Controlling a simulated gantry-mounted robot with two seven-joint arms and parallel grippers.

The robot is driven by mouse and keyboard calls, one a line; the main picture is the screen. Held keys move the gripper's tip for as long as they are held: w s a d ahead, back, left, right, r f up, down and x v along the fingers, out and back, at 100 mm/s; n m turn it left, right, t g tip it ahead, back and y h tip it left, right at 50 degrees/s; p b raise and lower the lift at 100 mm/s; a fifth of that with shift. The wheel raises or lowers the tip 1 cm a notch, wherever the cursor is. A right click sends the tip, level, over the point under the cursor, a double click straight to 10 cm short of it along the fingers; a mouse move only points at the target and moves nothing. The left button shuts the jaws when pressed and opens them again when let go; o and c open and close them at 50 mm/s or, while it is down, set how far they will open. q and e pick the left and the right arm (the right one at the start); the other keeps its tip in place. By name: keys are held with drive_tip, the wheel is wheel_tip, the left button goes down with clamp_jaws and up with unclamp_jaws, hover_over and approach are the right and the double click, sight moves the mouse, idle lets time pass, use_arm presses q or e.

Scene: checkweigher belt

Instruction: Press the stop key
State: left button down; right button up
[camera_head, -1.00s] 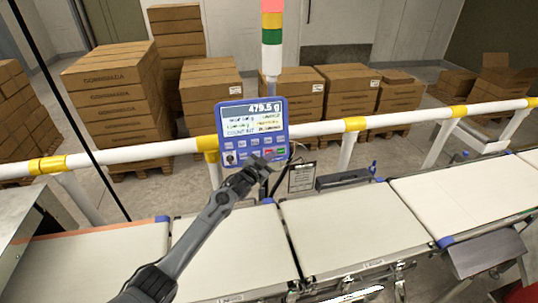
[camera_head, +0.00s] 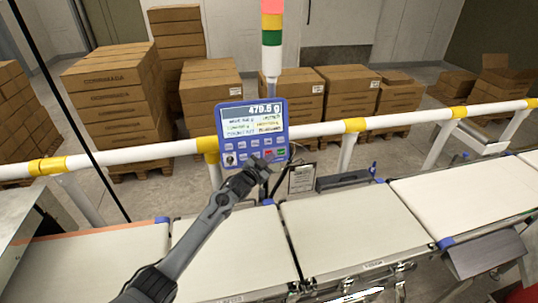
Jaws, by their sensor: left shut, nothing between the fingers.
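The blue control panel (camera_head: 233,164) of the checkweigher stands above the belts, with a lit display (camera_head: 252,119) reading 479.5 g. Rows of small keys lie below the display. In the lower row a red key (camera_head: 268,154) sits beside a green key (camera_head: 281,152); their labels are too small to read. My left gripper (camera_head: 261,163) is shut and empty. It is at the panel's lower edge, just below and left of the red key in the picture. I cannot tell whether it touches the panel. My right gripper is not in view.
White conveyor belts (camera_head: 350,225) run across the front. A white and yellow rail (camera_head: 330,128) passes behind the panel, with a signal tower (camera_head: 271,45) above it. A small framed notice (camera_head: 302,178) hangs right of the gripper. Stacked cartons (camera_head: 115,90) stand behind the rail.

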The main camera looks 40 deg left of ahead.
use_arm(q)
drive_tip(key=shift+w+a, duration=0.1)
idle(0.8)
drive_tip(key=shift+w+a+f+b, duration=0.15)
drive_tip(key=shift+a+b, duration=0.1)
drive_tip(key=shift+b, duration=0.2)
drive_tip(key=shift+w+a+f+b, duration=0.1)
drive_tip(key=shift+w+a+b, duration=0.15)
drive_tip(key=shift+b, duration=0.15)
idle(0.5)
idle(0.3)
drive_tip(key=shift+s+d+r+p, duration=0.15)
drive_tip(key=shift+d+r+p, duration=0.05)
drive_tip(key=shift+p, duration=0.3)
drive_tip(key=shift+s+d+p, duration=0.35)
drive_tip(key=shift+d+p, duration=0.1)
drive_tip(key=shift+p, duration=0.15)
